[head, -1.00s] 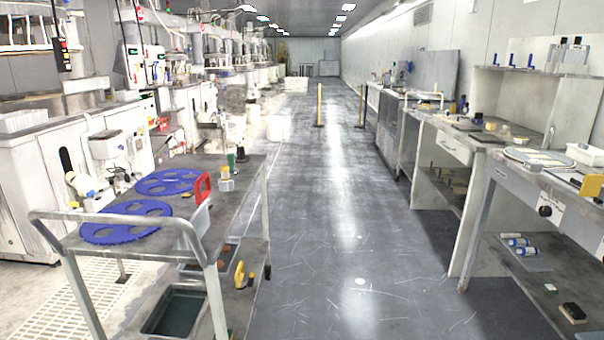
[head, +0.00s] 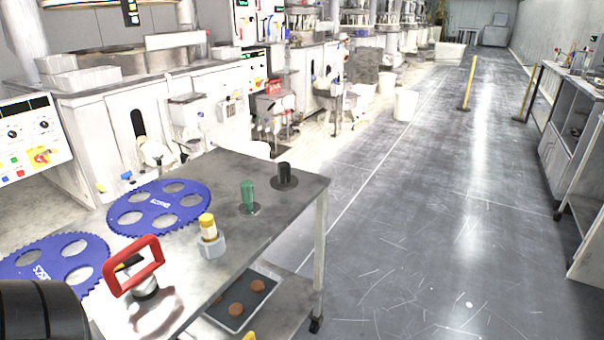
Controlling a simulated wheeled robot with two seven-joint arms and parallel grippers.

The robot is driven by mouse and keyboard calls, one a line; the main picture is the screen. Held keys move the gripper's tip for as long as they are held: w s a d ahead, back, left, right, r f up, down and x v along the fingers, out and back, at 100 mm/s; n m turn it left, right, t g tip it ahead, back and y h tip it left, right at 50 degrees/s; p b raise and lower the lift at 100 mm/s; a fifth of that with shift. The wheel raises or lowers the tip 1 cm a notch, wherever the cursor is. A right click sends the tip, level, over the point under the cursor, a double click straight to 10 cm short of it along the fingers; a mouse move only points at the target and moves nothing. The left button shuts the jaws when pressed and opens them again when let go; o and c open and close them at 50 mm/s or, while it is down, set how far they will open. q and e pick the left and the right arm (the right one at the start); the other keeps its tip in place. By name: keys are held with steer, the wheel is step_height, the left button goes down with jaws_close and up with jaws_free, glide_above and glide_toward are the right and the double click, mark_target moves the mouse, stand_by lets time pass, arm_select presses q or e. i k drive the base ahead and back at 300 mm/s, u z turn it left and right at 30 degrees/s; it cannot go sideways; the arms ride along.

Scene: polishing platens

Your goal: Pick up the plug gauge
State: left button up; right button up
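The cart's grey top (head: 225,170) holds several small upright items, and no label shows which is the plug gauge. A green cylinder (head: 248,195) stands on a flat round base. A black cylinder (head: 284,172) stands on a dark round base near the far right corner. A yellow-topped piece (head: 208,227) stands on a small grey block near the right edge. A red-handled tool (head: 134,266) with a dark round foot stands at the near end. Neither of my grippers is in view; a dark rounded part at the lower left corner seems to be mine.
Two blue toothed discs with holes lie flat on the cart's left side, one farther (head: 160,207) and one nearer (head: 45,262). A dark tray (head: 241,301) with brown round pieces sits on the lower shelf. White machines line the left; the floor right of the cart is clear.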

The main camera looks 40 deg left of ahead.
mark_target(249, 209)
steer(key=i, duration=2.05)
steer(key=u, duration=2.15)
